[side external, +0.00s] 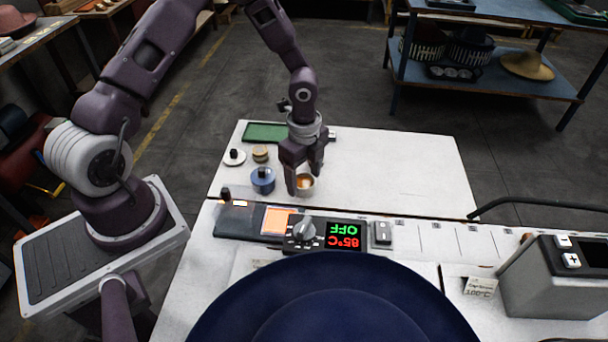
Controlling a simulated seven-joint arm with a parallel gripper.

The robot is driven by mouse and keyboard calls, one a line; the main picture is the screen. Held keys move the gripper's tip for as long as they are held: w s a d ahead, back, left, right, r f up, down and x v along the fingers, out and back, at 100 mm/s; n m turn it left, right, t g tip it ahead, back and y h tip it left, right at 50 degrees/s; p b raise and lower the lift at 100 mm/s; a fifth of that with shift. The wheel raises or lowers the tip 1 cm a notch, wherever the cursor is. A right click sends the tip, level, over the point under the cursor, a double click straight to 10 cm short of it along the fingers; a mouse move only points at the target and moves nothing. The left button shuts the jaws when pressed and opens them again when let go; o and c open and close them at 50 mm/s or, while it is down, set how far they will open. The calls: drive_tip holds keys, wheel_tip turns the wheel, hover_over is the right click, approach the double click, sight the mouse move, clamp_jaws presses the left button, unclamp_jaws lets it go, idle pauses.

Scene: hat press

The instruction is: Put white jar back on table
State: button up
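A small pale, whitish jar (305,186) with orange-brown contents is at the front middle of the white table (400,175). My gripper (304,178) points down at it, with its fingers apart. One finger is at the jar's left side and the other is above and behind its right side. I cannot tell whether the fingers touch the jar, or whether it rests on the table or hangs just above it. A blue jar (262,182) with a dark knob stands to the left.
A white lid-like disc (234,158) with a black knob, a small yellowish round tin (260,153) and a green tray (266,132) are on the table's left. In front are a control panel (330,237) and a large dark blue hat-shaped form (335,300). The table's right is clear.

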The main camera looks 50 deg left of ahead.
drive_tip(key=shift+o, duration=0.2)
drive_tip(key=shift+r, duration=0.1)
wheel_tip(320, 180, up, 11)
wheel_tip(320, 180, up, 7)
drive_tip(key=n+y, duration=0.2)
drive_tip(key=n, duration=0.1)
hover_over(304, 183)
drive_tip(key=s, duration=0.3)
drive_tip(key=s+d+r+n+t+h, duration=0.1)
drive_tip(key=s+d+r+n+t, duration=0.1)
drive_tip(key=s+r+n, duration=0.4)
drive_tip(key=s+d+r+n+t+h, duration=0.1)
drive_tip(key=s+r+n, duration=0.5)
drive_tip(key=s, duration=0.6)
drive_tip(key=d+n+t, duration=0.1)
drive_tip(key=t, duration=0.1)
drive_tip(key=shift+s+d+r+t, duration=0.2)
drive_tip(key=shift+s+r+t, duration=0.05)
drive_tip(key=shift+r+t, duration=0.1)
